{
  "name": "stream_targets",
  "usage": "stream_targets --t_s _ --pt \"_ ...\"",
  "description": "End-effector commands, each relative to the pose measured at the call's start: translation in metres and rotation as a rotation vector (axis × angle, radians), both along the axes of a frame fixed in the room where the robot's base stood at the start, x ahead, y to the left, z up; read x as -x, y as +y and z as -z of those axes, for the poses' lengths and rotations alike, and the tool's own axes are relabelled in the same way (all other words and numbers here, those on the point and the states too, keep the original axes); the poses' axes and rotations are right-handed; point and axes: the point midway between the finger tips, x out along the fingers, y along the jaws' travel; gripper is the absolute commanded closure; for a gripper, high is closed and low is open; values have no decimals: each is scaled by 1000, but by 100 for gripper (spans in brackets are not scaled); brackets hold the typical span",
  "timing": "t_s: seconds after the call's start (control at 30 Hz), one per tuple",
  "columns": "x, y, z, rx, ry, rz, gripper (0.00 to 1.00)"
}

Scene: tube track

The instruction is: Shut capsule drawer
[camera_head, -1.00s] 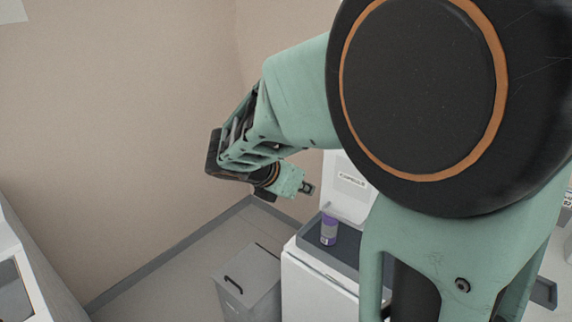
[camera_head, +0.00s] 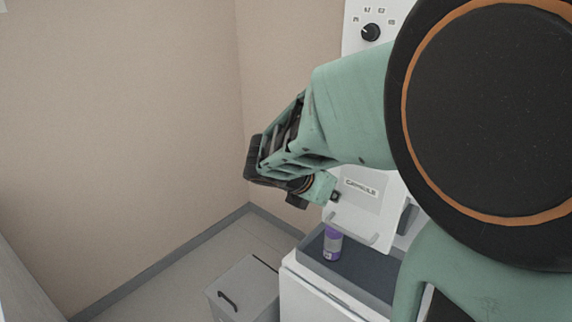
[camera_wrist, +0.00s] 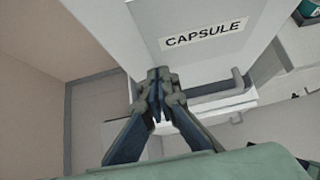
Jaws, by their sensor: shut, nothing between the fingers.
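The capsule drawer has a pale grey front (camera_head: 378,211) with a "CAPSULE" label and a grey bar handle (camera_head: 352,233) along its bottom. In the wrist view the label (camera_wrist: 206,34) is upper middle and the handle (camera_wrist: 238,84) is right of my fingers. My gripper (camera_head: 336,196) is shut and empty, just left of the label in the head view. In the wrist view its fingertips (camera_wrist: 159,74) are together over the lower left of the drawer front. I cannot tell whether they touch it, or how far the drawer stands out.
A purple-and-grey canister (camera_head: 332,243) stands in a dark tray (camera_head: 360,275) below the drawer. The white machine (camera_head: 357,18) with a dial (camera_head: 370,32) rises behind. A grey bin (camera_head: 246,288) with a black handle is on the floor at left. Open floor lies left of it.

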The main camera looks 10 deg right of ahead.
Motion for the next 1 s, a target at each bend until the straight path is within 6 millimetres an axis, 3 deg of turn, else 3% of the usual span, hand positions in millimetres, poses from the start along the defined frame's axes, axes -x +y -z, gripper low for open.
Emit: stream_targets --t_s 0.57,0.77,1.0 --pt "-4 -8 0 1 1 3 100" --pt "-23 -33 -1 0 2 5 100" --pt "-61 -82 -2 2 3 7 100"
